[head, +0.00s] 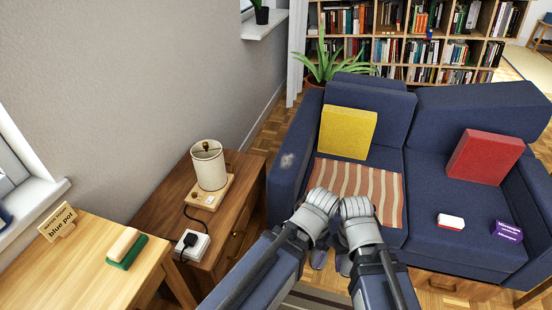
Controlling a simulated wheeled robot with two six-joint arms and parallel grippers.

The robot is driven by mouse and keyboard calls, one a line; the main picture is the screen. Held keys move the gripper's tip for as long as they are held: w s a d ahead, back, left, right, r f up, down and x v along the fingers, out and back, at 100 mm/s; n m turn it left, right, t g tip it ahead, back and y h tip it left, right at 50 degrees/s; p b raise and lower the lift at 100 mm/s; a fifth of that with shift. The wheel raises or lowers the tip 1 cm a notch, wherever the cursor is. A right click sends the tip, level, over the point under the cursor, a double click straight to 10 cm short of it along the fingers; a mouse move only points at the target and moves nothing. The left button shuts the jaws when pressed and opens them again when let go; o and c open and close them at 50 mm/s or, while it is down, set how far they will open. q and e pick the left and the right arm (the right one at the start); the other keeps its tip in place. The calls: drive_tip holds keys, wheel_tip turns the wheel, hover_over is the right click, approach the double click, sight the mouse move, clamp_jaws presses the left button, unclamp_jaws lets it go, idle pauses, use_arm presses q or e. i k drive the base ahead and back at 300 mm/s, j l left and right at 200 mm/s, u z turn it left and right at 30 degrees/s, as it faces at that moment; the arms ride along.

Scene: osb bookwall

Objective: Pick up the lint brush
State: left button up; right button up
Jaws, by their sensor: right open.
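A small brush-like block (125,246) with a tan wooden back and a green underside lies on the light wooden table at the lower left; it looks like the lint brush. My two arms are folded in the lower middle, in front of the sofa, well to the right of it. My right gripper (343,263) is open, partly hidden by my own arm, and I see nothing in it. My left gripper (318,258) is mostly hidden behind my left arm, and its jaws are not clear. Neither gripper touches the block.
A "blue pot" sign (60,221) stands on the light table (70,275). A lamp (208,168) and a white socket box (191,244) with a black plug stand on the brown cabinet (169,207). The blue sofa (425,187) holds cushions, a red-and-white block (450,222) and a purple box (507,231).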

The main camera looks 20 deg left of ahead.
sight(443, 221)
drive_tip(key=i+l, duration=0.35)
drive_tip(key=l, duration=0.15)
drive_tip(key=i+l, duration=0.3)
drive_tip(key=l, duration=0.2)
drive_tip(key=i+l, duration=0.35)
drive_tip(key=l, duration=0.15)
drive_tip(key=k+l+z, duration=0.05)
